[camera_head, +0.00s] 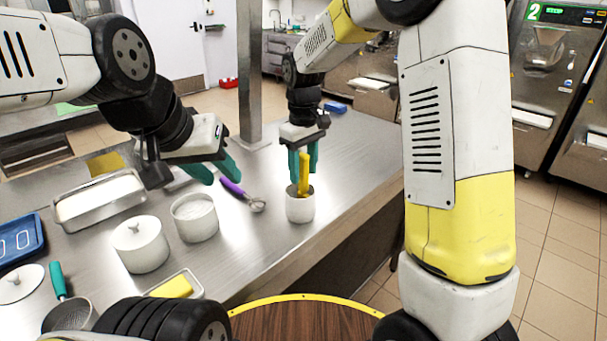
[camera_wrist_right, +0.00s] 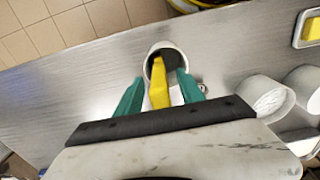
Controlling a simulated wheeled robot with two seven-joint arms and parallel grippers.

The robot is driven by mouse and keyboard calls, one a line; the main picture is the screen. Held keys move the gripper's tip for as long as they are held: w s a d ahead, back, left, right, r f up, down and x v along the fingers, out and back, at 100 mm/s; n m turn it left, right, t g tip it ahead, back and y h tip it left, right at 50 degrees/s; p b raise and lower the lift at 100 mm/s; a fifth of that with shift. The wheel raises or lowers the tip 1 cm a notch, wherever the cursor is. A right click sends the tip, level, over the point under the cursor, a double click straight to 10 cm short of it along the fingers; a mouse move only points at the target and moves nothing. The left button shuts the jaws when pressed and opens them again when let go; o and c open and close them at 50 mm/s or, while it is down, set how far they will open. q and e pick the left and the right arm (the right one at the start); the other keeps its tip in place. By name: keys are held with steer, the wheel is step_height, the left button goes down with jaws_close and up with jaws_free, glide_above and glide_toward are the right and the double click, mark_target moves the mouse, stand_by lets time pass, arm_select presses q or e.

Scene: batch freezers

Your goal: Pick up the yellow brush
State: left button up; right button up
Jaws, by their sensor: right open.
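The yellow brush (camera_head: 304,175) stands upright in a small white cup (camera_head: 300,208) near the front edge of the steel counter. My right gripper (camera_head: 303,165) points down over the cup, with its green fingers on either side of the brush handle. In the right wrist view the yellow brush (camera_wrist_right: 159,84) lies between the two open fingers of the right gripper (camera_wrist_right: 160,92), and the white cup (camera_wrist_right: 150,62) is just beyond. The brush's lower end is inside the cup.
A white bowl (camera_head: 195,218), a lidded white pot (camera_head: 140,245), a metal tray (camera_head: 97,198) and a dish with a yellow block (camera_head: 172,288) stand further left. The counter right of the cup is clear.

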jaws_close()
stand_by(0.3)
step_height(320, 180, up, 10)
stand_by(0.5)
